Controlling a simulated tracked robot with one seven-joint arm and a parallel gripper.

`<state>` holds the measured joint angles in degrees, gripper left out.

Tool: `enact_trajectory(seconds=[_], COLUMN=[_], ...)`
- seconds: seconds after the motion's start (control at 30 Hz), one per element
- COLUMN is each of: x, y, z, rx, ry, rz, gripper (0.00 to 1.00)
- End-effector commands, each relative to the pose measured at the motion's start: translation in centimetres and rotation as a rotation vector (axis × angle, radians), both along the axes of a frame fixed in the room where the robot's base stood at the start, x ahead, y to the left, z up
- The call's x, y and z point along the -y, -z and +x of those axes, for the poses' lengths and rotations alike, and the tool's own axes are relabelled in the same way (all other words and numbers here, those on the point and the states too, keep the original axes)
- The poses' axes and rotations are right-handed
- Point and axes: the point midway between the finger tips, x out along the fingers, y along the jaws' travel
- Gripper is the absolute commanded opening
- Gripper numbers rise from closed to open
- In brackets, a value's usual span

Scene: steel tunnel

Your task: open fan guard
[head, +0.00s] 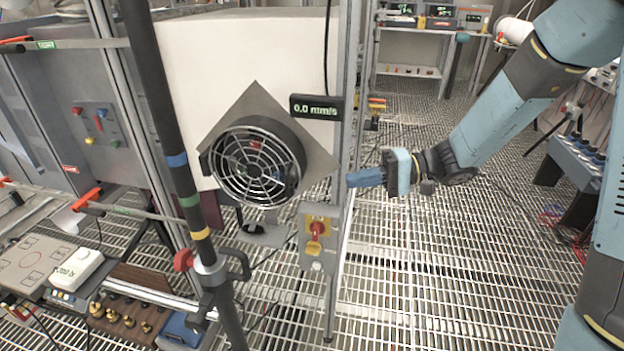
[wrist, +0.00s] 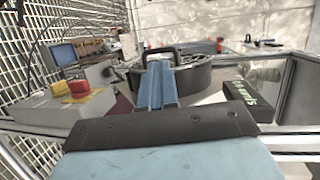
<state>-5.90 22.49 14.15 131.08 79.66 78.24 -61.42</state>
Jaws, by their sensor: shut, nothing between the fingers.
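The fan guard (head: 251,178) is a round pale wire grille on the front of a black fan ring (head: 293,148). The ring is fixed to a grey diamond-shaped plate (head: 259,100), and the guard appears to lie over the ring's opening. In the wrist view the black ring (wrist: 195,77) lies ahead, with a dark handle-like loop (wrist: 160,50) beyond the fingertips. My gripper (head: 350,179) is shut and empty, with blue fingers pointing left, just right of the plate and apart from the guard. The fingers also show in the wrist view (wrist: 159,68). Whether they touch the loop is unclear.
A "0.0 mm/s" display (head: 317,107) sits above right of the fan. A red-and-yellow switch box (head: 317,230) is on the post below. A black pole (head: 163,120) with coloured bands stands at left. Grated floor (head: 430,270) is open at right.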

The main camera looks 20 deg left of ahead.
Motion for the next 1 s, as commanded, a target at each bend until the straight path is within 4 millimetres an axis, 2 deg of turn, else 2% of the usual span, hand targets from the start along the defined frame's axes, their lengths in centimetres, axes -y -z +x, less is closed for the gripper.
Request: enact_trajectory(seconds=[0.1,0.37,0.57,1.0], x=[-1.4,-2.8,-4.5,-10.8], y=[1.2,2.3,2.3,2.3], z=[1.2,2.6,2.0,0.0], rx=[-0.031,-0.049,-0.049,-0.049], ry=[0.036,0.085,0.085,0.086], rz=[0.08,0.163,0.166,0.165], gripper=[0.0,0.0,0.0,0.0])
